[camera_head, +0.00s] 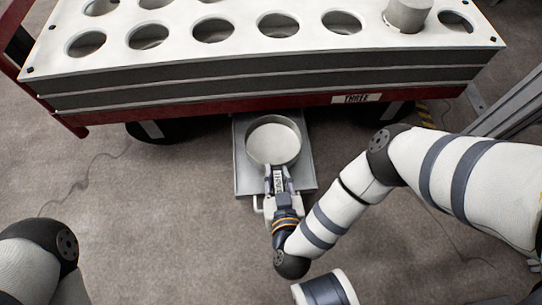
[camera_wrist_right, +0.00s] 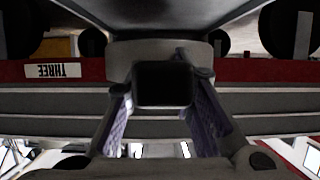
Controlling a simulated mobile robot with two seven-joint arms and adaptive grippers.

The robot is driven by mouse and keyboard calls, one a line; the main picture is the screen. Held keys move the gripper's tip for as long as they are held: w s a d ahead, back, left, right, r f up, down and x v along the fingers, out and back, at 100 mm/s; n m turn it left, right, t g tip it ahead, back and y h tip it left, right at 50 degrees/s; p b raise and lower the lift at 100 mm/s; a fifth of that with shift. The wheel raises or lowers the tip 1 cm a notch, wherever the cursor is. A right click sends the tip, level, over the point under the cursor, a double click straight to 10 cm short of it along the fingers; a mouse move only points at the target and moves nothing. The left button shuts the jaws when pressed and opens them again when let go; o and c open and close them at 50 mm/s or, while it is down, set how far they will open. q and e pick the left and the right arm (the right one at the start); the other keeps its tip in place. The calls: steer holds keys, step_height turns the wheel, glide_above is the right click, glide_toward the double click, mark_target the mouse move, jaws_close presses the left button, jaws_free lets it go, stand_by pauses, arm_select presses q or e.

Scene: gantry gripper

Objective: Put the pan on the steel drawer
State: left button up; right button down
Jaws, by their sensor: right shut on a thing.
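The pan (camera_head: 273,141) is a round, pale, shallow vessel with its opening up and its handle toward me. My right gripper (camera_head: 279,181) is shut on the pan's handle (camera_wrist_right: 163,84), whose dark end shows between the fingers in the right wrist view. The pan is over the steel drawer (camera_head: 244,180), a grey metal tray sticking out from under the cart, with a bar handle at its front. I cannot tell whether the pan touches the drawer. My left gripper is out of view; only part of my left arm shows at lower left.
The cart's white top (camera_head: 180,50) has several round holes, and a grey cylinder (camera_head: 407,14) stands in one. Its red lower edge bears a "THREE" label (camera_head: 356,98). Metal rails (camera_head: 510,105) stand at right. Grey carpet (camera_head: 150,215) is open at left, with thin cables.

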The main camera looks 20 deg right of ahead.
mark_target(274, 157)
step_height(274, 157, down, 5)
steer(key=shift+r+b, duration=0.2)
steer(key=shift+b, duration=0.75)
steer(key=w, duration=0.3)
steer(key=shift+d+r, duration=0.35)
steer(key=shift+d, duration=0.05)
steer(key=shift+w+d+b, duration=0.15)
steer(key=shift+w+b, duration=0.15)
steer(key=shift+w, duration=0.4)
steer(key=w, duration=0.1)
steer(key=w+d+b, duration=0.1)
steer(key=w, duration=0.1)
steer(key=shift+w+f+b, duration=0.2)
steer(key=shift+f+b, duration=0.4)
steer(key=shift+f, duration=0.1)
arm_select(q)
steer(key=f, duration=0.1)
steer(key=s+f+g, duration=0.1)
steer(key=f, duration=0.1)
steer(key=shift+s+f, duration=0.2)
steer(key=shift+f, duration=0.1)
arm_select(e)
steer(key=shift+r, duration=0.15)
